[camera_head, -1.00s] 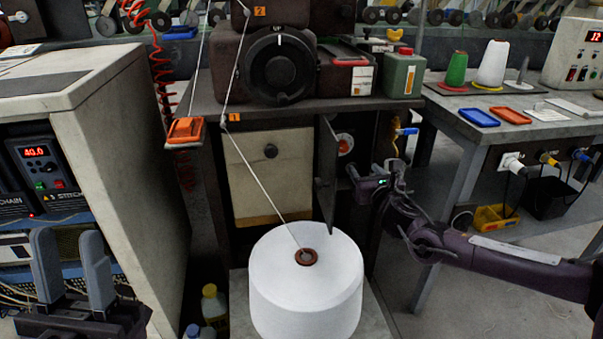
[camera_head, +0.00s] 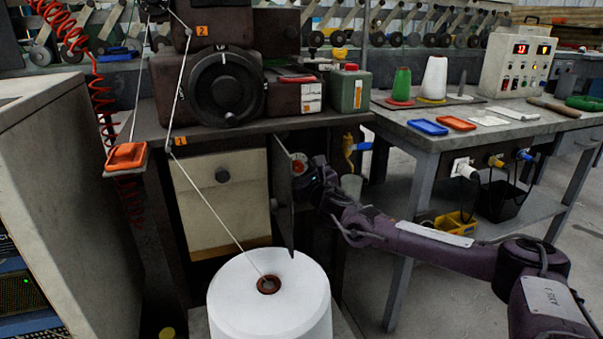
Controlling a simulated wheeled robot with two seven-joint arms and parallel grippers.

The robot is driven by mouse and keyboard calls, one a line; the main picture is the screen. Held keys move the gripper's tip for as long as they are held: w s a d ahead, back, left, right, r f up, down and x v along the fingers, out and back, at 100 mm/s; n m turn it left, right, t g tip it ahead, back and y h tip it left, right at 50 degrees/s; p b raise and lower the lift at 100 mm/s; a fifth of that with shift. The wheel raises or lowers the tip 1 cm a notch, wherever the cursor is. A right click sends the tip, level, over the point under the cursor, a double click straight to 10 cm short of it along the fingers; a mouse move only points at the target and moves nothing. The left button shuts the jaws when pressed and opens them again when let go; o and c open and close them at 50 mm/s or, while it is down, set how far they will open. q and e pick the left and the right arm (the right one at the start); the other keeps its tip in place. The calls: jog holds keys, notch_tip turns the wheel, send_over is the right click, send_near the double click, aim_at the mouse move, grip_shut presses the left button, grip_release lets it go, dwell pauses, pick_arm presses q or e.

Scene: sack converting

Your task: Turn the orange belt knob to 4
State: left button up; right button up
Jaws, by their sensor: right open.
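The dark arm and gripper blend, and I cannot tell whether the fingers touch the knob. My left gripper is out of view.
The door panel (camera_head: 283,200) stands open at the knob's left. A large white yarn cone (camera_head: 268,305) stands below in front. A thread runs up from it past the cream drawer front (camera_head: 220,205). A workbench (camera_head: 445,128) stands at the right, above my right arm.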

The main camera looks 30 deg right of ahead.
jog(key=shift+c, duration=0.4)
jog(key=c, duration=0.9)
